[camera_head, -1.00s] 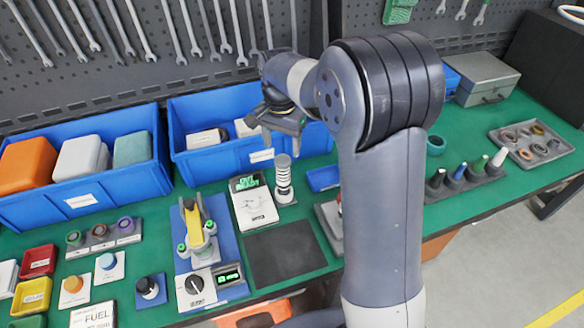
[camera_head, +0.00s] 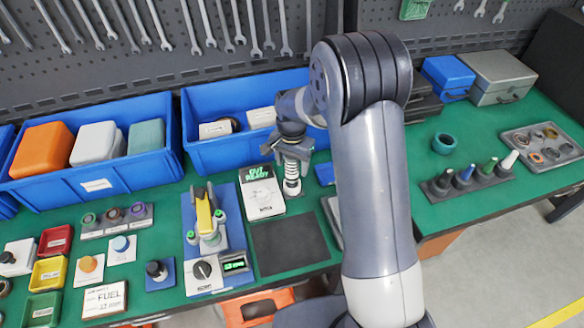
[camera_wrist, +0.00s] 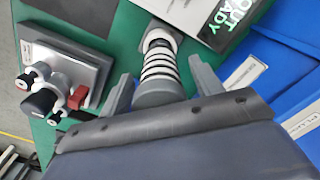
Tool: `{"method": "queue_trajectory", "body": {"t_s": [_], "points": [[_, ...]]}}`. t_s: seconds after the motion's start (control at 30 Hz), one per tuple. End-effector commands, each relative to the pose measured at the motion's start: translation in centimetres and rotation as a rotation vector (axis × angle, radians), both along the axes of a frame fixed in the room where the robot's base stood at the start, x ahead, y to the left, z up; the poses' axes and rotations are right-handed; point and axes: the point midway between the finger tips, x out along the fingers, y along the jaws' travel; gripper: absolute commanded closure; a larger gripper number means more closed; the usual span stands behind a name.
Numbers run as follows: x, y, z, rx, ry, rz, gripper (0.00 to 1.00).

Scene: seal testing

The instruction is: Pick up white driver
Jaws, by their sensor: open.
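The white driver (camera_head: 508,160) stands upright at the right end of a dark rack (camera_head: 464,185), beside green, blue and black drivers, right of my arm in the head view. My gripper (camera_head: 292,160) is well to its left, pointing down over a grey post with white rings (camera_head: 291,186). In the wrist view my gripper (camera_wrist: 163,76) is open, with one finger on each side of the ringed post (camera_wrist: 160,58). I cannot tell whether the fingers touch it. The driver does not show in the wrist view.
A white OUT READY box (camera_head: 262,200) stands close to the post. Blue bins (camera_head: 215,155) line the back. A device with black and red knobs (camera_wrist: 68,72) is on the other side. A teal ring (camera_head: 444,143) and parts tray (camera_head: 510,139) are near the rack.

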Motion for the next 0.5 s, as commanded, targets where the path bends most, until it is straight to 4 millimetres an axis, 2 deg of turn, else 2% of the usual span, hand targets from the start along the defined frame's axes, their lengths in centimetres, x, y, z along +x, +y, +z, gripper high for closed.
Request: {"method": "queue_trajectory", "body": {"t_s": [0.23,0.5], "points": [[0.01,0.01,-0.3,0.0,-0.001,0.0,0.38],[0.01,0.02,-0.26,0.0,-0.001,0.0,0.6]]}}
